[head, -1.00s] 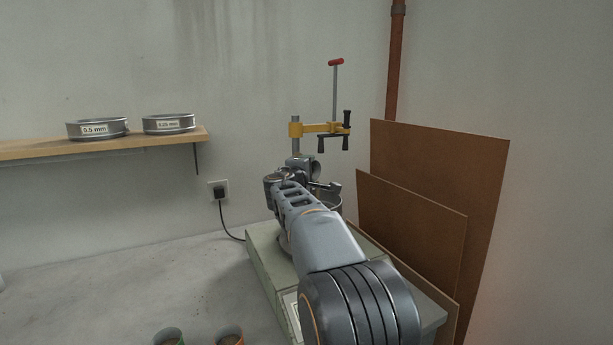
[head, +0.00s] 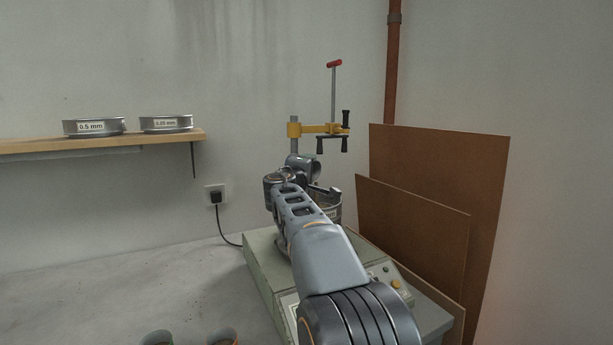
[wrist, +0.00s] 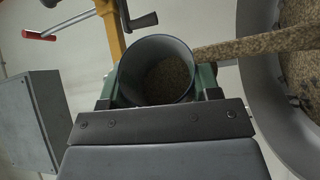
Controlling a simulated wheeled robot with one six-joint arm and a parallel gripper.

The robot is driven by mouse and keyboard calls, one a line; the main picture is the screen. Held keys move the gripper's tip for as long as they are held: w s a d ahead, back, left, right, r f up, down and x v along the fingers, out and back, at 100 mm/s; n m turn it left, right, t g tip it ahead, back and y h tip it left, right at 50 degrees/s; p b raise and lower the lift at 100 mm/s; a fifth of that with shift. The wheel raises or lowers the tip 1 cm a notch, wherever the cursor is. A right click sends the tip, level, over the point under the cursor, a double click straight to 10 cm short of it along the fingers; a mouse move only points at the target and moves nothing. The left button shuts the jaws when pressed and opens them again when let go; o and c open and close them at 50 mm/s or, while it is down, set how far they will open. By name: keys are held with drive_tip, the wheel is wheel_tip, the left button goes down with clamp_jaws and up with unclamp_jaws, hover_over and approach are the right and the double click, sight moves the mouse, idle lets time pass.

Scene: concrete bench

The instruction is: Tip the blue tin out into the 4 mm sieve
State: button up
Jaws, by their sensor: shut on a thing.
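My gripper (wrist: 157,88) is shut on a dark blue-grey tin (wrist: 128,72), one finger on each side of it. In the wrist view the tin is tipped and its mouth faces the camera. Tan grain lies inside it, and a stream of grain (wrist: 240,47) runs from its rim to the right. The stream reaches the sieve (wrist: 270,110), a wide grey metal ring with grain inside. In the head view the sieve (head: 333,207) is partly behind my arm, and its label cannot be read. The tin is not clearly visible there.
The sieve stands on a pale green machine (head: 262,265) with a yellow clamp (head: 318,128) above it. Brown boards (head: 440,180) lean close on the right. Sieves marked 0.5 mm (head: 93,127) and 0.25 mm (head: 166,123) stand on the shelf. Green (head: 157,337) and orange (head: 222,337) tins stand in front.

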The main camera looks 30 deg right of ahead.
drive_tip(key=shift+s+d+f+m+h+b, duration=0.15)
drive_tip(key=shift+m+b, duration=0.45)
drive_tip(key=shift+b, duration=0.75)
drive_tip(key=shift+s+a+r+m+h+b, duration=0.2)
drive_tip(key=shift+m+b, duration=0.4)
drive_tip(key=shift+b, duration=0.7)
drive_tip(key=shift+s+d+r+m+h+b, duration=0.15)
drive_tip(key=shift+m+h+b, duration=0.25)
drive_tip(key=shift+b, duration=0.45)
drive_tip(key=shift+s+d+m+h+b, duration=0.1)
drive_tip(key=shift+m+h+b, duration=0.05)
drive_tip(key=shift+m+b, duration=0.6)
drive_tip(key=shift+n, duration=0.25)
